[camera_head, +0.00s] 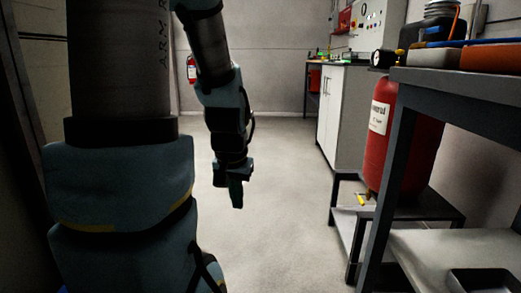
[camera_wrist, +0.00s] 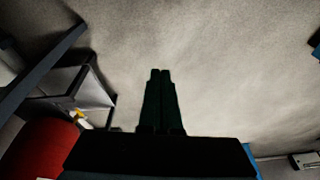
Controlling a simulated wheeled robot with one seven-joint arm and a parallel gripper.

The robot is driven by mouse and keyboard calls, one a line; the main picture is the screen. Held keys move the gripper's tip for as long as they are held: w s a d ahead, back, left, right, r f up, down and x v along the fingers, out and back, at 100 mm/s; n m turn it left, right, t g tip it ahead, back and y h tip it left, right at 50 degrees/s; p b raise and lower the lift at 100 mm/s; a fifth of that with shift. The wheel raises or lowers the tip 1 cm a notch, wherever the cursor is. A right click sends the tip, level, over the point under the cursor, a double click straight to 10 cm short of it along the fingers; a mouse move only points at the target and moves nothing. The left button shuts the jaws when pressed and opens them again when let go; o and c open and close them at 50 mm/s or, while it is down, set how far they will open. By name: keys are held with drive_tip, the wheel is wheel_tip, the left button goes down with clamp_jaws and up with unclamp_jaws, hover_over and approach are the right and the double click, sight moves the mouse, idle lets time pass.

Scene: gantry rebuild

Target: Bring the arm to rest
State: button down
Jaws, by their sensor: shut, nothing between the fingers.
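My arm hangs down in the left half of the head view. My gripper (camera_head: 236,195) points down over open floor, well left of the shelving and the red tank. In the wrist view my gripper (camera_wrist: 160,74) shows as two dark fingers side by side, shut, with nothing between them. Bare grey floor lies beyond the fingertips.
A dark metal table (camera_head: 455,84) with items on top stands at the right. A red tank (camera_head: 405,150) sits on a low stand (camera_head: 440,211) beside it. A white cabinet (camera_head: 341,115) is farther back. A fire extinguisher (camera_head: 191,69) hangs on the back wall. The middle floor is clear.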

drive_tip(key=s+a+f+n+g, duration=0.1)
drive_tip(key=s+n, duration=0.1)
drive_tip(key=s, duration=0.2)
wheel_tip(320, 180, up, 35)
drive_tip(key=p, duration=3.5)
drive_tip(key=shift+s+r+p, duration=0.15)
drive_tip(key=shift+p, duration=0.2)
